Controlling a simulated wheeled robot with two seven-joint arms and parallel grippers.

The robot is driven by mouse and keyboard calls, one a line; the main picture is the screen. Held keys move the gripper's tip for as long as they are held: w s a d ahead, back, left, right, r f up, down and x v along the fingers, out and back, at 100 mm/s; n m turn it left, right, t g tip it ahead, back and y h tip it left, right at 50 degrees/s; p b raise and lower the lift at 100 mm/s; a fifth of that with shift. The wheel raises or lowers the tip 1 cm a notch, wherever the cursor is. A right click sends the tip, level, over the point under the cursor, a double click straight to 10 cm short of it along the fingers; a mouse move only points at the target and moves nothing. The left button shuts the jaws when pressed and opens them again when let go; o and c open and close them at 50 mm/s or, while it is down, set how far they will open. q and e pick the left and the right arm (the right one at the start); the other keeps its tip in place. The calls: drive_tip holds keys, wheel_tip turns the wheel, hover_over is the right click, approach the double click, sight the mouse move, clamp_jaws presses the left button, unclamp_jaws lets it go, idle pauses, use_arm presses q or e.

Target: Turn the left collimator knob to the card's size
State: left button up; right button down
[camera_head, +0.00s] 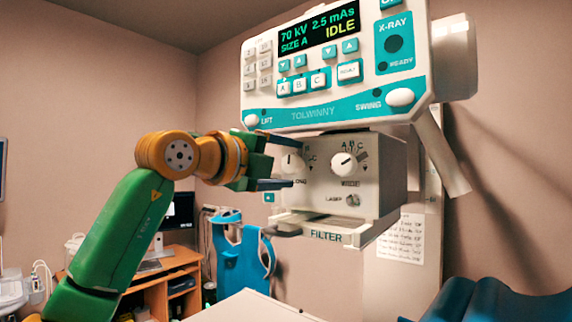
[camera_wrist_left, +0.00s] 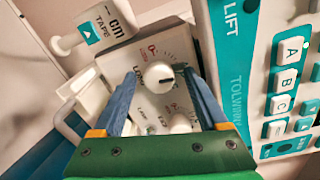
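The left collimator knob (camera_head: 290,163) is white and round, on the front of the grey collimator box (camera_head: 335,200) above the printed word LONG. Its dark mark points roughly up; letters B and C show beside it, partly hidden by my finger. My left gripper (camera_head: 296,166) is open, one finger above and one below this knob. In the left wrist view the knob (camera_wrist_left: 158,75) lies between the spread fingers (camera_wrist_left: 165,82); contact cannot be made out. The right knob (camera_head: 343,164) has letters A, B, C around it. I cannot make out the size card. My right gripper is not in view.
The control panel (camera_head: 312,113) overhangs the box closely; its display (camera_head: 318,34) reads SIZE A and IDLE. A FILTER rail (camera_head: 325,235) juts out below. A small LASER knob (camera_head: 352,200) sits under the right knob. The tape housing (camera_wrist_left: 105,22) is beside the box.

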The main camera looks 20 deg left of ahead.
use_arm(q)
drive_tip(key=shift+s+a+f+b, duration=0.2)
drive_tip(key=shift+s+b, duration=0.3)
drive_tip(key=shift+b, duration=0.1)
drive_tip(key=shift+s+a+f+b, duration=0.15)
drive_tip(key=shift+s+a+b, duration=0.05)
drive_tip(key=shift+s+b, duration=0.35)
drive_tip(key=v, duration=0.1)
drive_tip(key=b+v, duration=0.1)
drive_tip(key=v, duration=0.3)
drive_tip(key=shift+r+b, duration=0.3)
drive_tip(key=shift+r, duration=0.05)
drive_tip(key=shift+w, duration=0.1)
